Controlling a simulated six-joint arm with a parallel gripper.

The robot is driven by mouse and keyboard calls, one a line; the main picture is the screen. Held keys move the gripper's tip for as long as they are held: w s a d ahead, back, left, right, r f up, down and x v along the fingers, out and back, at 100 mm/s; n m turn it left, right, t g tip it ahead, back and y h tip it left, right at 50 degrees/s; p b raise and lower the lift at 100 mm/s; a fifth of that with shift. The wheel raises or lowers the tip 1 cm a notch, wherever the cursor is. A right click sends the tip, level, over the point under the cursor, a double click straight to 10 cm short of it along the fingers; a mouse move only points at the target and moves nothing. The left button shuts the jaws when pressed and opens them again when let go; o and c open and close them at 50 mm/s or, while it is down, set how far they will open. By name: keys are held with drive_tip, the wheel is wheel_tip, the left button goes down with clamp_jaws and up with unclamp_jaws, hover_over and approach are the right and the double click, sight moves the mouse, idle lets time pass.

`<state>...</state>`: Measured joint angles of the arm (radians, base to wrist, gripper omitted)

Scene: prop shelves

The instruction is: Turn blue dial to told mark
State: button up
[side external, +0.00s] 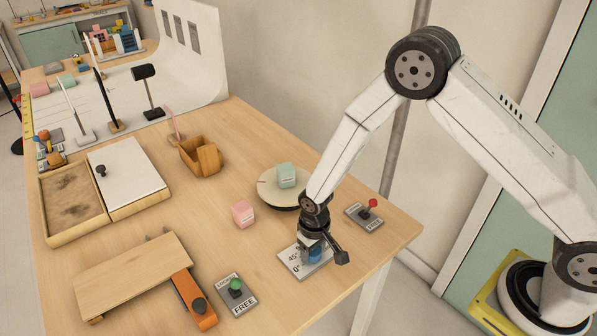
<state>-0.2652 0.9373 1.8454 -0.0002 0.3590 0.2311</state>
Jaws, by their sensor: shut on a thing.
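The blue dial (316,256) sits on a small pale plate (291,267) near the table's front right. The plate has printed marks, of which 45° and 0° are readable. My gripper (316,246) points down over the dial and is shut on it. The gripper hides the dial's upper part and some of the plate, so the dial's pointer and exact angle do not show.
A red-knobbed lever plate (364,215) stands close to the right of my gripper. A round turntable (268,191) with a green cube (286,175) is behind it. A pink cube (243,214) and a green-knobbed lever plate (237,296) are to the left.

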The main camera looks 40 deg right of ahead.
sight(316, 249)
idle(0.3)
drive_tip(key=o, duration=1.3)
drive_tip(key=shift+r, duration=0.15)
drive_tip(key=shift+r, duration=3.75)
drive_tip(key=shift+s+d+r, duration=0.15)
drive_tip(key=shift+d+r, duration=0.15)
drive_tip(key=shift+r, duration=0.15)
drive_tip(key=s+d+r+t, duration=0.1)
drive_tip(key=s+d+r, duration=0.2)
drive_tip(key=s, duration=0.1)
drive_tip(key=s+d+r, duration=0.4)
drive_tip(key=s+d+r+t, duration=0.1)
drive_tip(key=s+d+r, duration=0.2)
drive_tip(key=s+r, duration=0.1)
drive_tip(key=shift+d+t, duration=0.2)
drive_tip(key=shift+t, duration=0.1)
